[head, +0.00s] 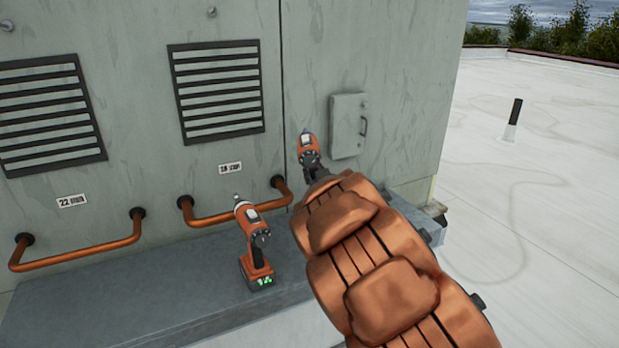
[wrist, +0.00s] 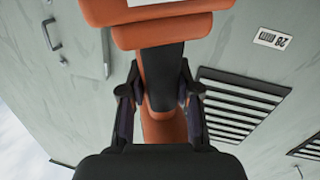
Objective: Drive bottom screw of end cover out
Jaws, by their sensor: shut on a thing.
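My gripper (wrist: 160,98) is shut on the dark handle of an orange power driver (wrist: 163,60), its fingers on both sides of the grip. In the head view the held driver (head: 308,150) is partly visible beyond my arm, its nose pointing up, in front of the grey wall and left of a small grey hatch (head: 348,126). I cannot tell whether its tip touches anything. My gripper in the head view (head: 318,174) is mostly hidden behind my arm. I cannot make out the end cover or its bottom screw for certain.
A second orange driver (head: 257,247) stands on the grey ledge (head: 190,280). Copper pipes (head: 85,250) loop from the wall below two louvred vents (head: 218,90). Grey knobs (head: 212,11) stick out above. The white roof to the right is mostly open, with one short post (head: 513,118).

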